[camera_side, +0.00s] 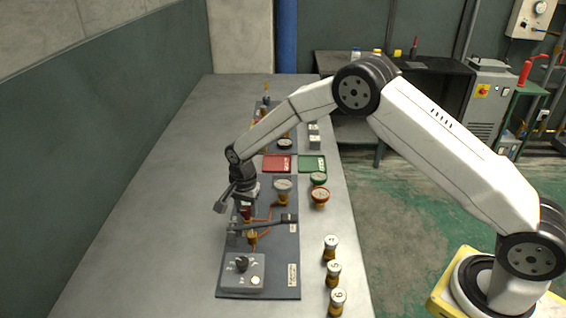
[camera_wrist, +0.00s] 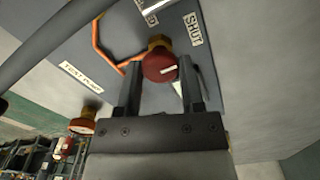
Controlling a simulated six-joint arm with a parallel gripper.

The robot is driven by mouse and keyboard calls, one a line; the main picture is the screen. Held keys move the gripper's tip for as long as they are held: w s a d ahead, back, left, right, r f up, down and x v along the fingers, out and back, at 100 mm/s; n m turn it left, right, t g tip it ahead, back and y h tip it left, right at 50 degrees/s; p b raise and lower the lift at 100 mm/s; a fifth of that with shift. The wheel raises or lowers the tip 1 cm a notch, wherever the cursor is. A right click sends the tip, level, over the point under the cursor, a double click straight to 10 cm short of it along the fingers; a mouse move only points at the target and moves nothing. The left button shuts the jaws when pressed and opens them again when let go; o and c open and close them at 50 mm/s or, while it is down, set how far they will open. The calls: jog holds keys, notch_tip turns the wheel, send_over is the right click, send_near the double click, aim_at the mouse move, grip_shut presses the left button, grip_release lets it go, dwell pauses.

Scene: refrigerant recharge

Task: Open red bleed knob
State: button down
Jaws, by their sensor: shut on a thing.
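The red bleed knob (camera_wrist: 159,68) sits on a brass fitting on the dark panel, between the two fingers of my gripper (camera_wrist: 158,80) in the wrist view. The fingers are shut on it, one on each side. A white label reading SHUT (camera_wrist: 193,29) is to its upper right; another label at the top edge is partly cut off. In the side view my gripper (camera_side: 245,204) points down over the panel (camera_side: 284,264), and the red knob (camera_side: 246,214) shows small beneath it, partly hidden.
A dark bar handle (camera_side: 265,223) crosses the panel close by. A grey box with a black dial (camera_side: 242,266) is in front. Several numbered caps (camera_side: 331,242) stand along the right table edge. Red (camera_side: 278,163) and green (camera_side: 312,163) pads lie behind. The table's left is clear.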

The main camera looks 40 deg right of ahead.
jog(key=n, duration=0.8)
jog(key=shift+n, duration=0.4)
jog(key=n, duration=0.4)
jog(key=shift+n, duration=2.3)
jog(key=shift+r, duration=0.1)
jog(key=shift+c, duration=1.1)
grip_release()
